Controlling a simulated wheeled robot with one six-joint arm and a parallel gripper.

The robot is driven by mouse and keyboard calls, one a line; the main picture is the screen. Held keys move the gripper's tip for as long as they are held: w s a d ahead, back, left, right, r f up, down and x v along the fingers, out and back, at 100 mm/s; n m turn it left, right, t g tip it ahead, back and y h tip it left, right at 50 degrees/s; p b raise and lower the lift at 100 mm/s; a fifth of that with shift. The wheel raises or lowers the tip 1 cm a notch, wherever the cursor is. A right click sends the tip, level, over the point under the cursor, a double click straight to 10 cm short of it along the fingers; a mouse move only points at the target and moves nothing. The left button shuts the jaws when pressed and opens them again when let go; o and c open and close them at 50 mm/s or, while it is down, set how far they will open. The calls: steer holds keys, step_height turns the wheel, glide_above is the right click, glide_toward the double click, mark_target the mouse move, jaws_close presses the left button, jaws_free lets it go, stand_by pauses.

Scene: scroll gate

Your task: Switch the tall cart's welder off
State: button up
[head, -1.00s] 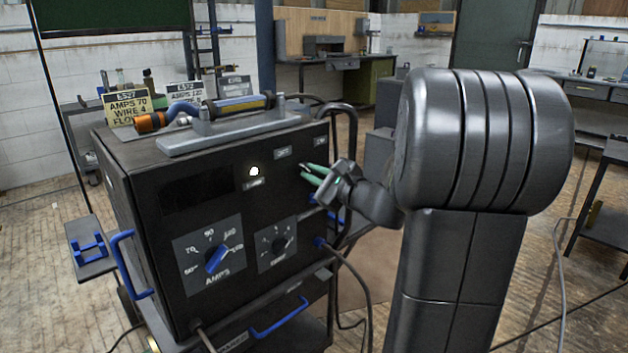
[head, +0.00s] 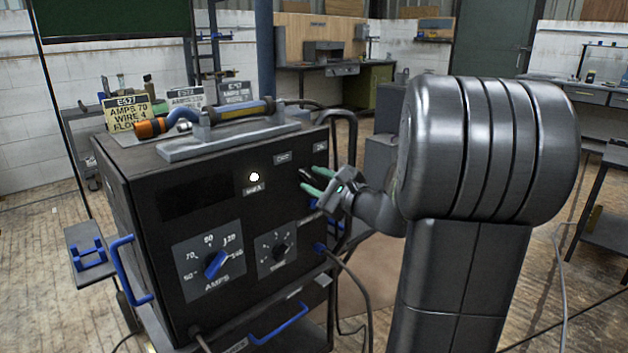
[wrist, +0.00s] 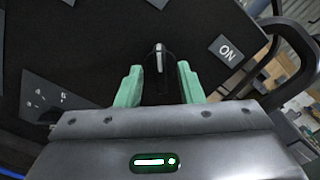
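The welder (head: 240,225) is a black box on the tall cart, with an amps dial (head: 216,264), a smaller dial (head: 281,251) and a lit white lamp (head: 254,177) on its front. My gripper (head: 312,180) is at the upper right of that front, its green fingers apart. In the wrist view, a switch lever (wrist: 159,56) shows between the fingertips of my gripper (wrist: 158,68), with a gap on each side. An "ON" label (wrist: 228,50) is to the lever's right. In the head view the fingers largely hide the switch.
Blue handles (head: 131,268) stick out from the cart. A dark tube frame (head: 345,125) and a hanging cable (head: 362,285) are close to my arm.

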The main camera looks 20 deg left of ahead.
steer(key=p+v, duration=0.2)
steer(key=v, duration=1.1)
steer(key=shift+a, duration=0.1)
steer(key=b+x, duration=0.2)
steer(key=x, duration=1.1)
steer(key=shift+w+a, duration=0.2)
steer(key=shift+a, duration=0.15)
steer(key=shift+d, duration=0.1)
